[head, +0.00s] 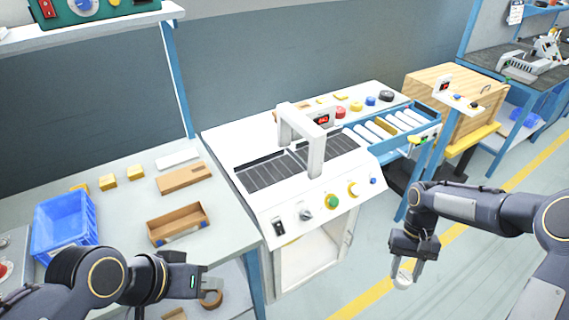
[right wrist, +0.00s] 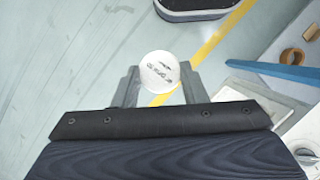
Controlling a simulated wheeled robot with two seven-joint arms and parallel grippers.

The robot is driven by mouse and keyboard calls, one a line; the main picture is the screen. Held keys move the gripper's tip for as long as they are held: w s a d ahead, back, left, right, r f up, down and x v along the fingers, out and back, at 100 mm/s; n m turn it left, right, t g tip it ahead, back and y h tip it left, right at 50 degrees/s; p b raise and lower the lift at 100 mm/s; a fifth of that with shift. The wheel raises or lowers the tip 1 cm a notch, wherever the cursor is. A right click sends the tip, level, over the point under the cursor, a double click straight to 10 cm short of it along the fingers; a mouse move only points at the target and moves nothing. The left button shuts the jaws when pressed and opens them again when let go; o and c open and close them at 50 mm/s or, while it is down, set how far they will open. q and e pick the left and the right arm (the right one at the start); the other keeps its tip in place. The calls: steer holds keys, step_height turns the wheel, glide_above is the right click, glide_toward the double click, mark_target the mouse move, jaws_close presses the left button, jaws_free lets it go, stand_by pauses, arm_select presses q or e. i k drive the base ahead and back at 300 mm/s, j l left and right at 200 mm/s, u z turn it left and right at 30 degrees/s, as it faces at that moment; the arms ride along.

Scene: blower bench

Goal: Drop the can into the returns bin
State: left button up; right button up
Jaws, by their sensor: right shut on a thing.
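The can shows as a white round end with dark print (right wrist: 160,71) in the right wrist view, between the two grey fingers. In the head view the white can (head: 402,279) hangs low over the floor. My right gripper (head: 404,270) is shut on it, pointing down, to the right of the white machine. My left gripper (head: 208,282) is at the front of the left bench; its finger gap is not clear. I cannot pick out a returns bin for certain. A blue crate (head: 48,252) stands on the left bench.
The white machine (head: 275,205) with knobs stands in the middle, with a roller conveyor (head: 392,124) behind right. A wooden tray (head: 178,238) lies on the left bench. A wooden box (head: 440,92) is at the back right. The floor below my right gripper looks clear, with a yellow line.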

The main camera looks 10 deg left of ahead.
mark_target(79, 232)
steer(key=k+j+z, duration=0.15)
steer(key=z, duration=0.85)
steer(key=k+j+u, duration=0.1)
steer(key=k+u, duration=0.35)
steer(key=u, duration=1.55)
